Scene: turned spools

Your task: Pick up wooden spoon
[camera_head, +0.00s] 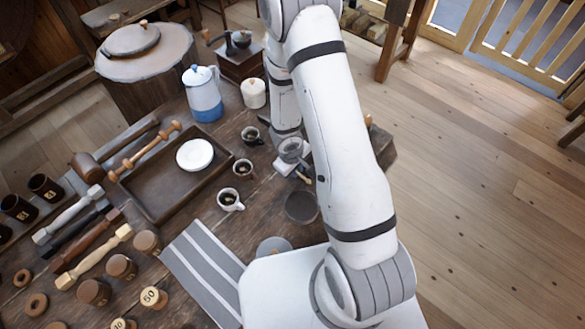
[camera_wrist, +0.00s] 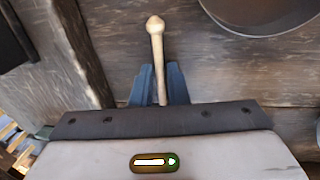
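The wooden spoon shows in the wrist view as a pale, slim wooden handle (camera_wrist: 157,50) with a rounded knob at its far end. It runs down the picture between the two blue-grey fingers of my gripper (camera_wrist: 160,88). The fingers lie close against both sides of the handle, with no clear gap, so my gripper looks shut on it. The rest of the spoon is hidden behind the gripper body. The handle is over or on the dark wooden table; I cannot tell whether it is lifted. In the head view my arm hides most of this area.
A round metal vessel (camera_wrist: 262,8) is close at the upper right of the wrist view. In the head view, coffee cups (camera_head: 230,199), a blue and white pot (camera_head: 203,95), a white lidded jar (camera_head: 253,93) and a dark tray (camera_head: 153,206) crowd the table left of my arm.

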